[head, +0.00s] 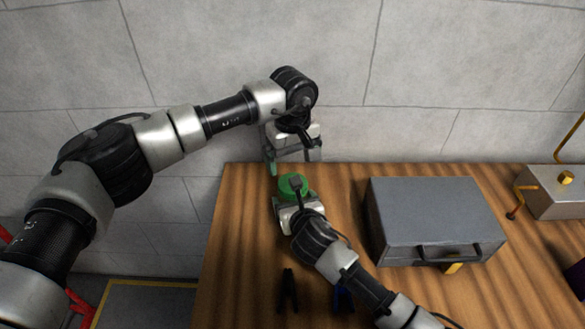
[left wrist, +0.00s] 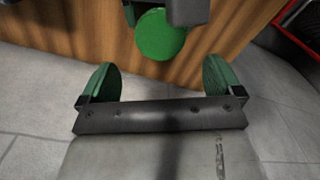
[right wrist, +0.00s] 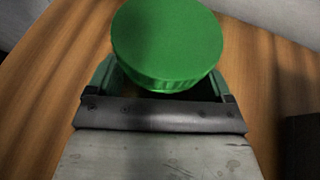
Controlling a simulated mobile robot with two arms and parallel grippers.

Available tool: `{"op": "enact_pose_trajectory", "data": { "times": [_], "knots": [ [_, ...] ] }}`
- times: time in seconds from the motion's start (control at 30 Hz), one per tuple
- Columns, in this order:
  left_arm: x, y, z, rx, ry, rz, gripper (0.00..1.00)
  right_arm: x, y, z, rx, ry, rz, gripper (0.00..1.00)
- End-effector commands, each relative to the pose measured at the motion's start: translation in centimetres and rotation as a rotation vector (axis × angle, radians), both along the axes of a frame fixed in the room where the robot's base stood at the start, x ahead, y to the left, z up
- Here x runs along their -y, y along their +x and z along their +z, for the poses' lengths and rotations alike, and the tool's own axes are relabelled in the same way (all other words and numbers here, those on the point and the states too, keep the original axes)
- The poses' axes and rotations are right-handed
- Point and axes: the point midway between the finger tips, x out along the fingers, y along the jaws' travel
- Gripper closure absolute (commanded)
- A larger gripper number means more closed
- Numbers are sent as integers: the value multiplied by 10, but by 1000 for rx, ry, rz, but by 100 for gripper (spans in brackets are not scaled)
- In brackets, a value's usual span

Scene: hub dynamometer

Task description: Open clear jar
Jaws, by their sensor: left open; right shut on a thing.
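The jar shows mainly as its round green lid (head: 293,184), near the far left edge of the wooden table. The lid fills the top of the right wrist view (right wrist: 167,42) and also shows in the left wrist view (left wrist: 161,36). The jar's clear body is mostly hidden below the lid. My right gripper (right wrist: 165,85) is shut on the jar, with its fingers on either side just under the lid. My left gripper (left wrist: 160,82) is open and empty, above and beyond the lid, apart from it; it shows in the head view (head: 292,160).
A grey metal case (head: 435,215) with a dark handle stands right of the jar on the wooden table (head: 235,250). Black-handled pliers (head: 288,290) and a blue-handled tool (head: 343,298) lie near my right arm. A metal box with yellow parts (head: 555,192) stands at far right. The wall is close behind.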

Motion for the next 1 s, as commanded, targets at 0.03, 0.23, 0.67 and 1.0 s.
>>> {"op": "enact_pose_trajectory", "data": {
  "times": [0.03, 0.23, 0.67, 1.0],
  "knots": [
    [0, 0, 6, 2, 1, -31, 6, 0, 0, -1, -2, -2, -1, 85],
    [0, -1, -5, -4, 0, -60, 6, 0, 0, -1, -1, -2, -1, 85],
    [0, -1, -64, -3, 1, -58, 6, 0, 0, -1, -1, -2, -1, 85],
    [0, 0, -71, 0, 1, -58, 6, 0, 0, -1, -1, -2, -1, 85]
  ]
}}
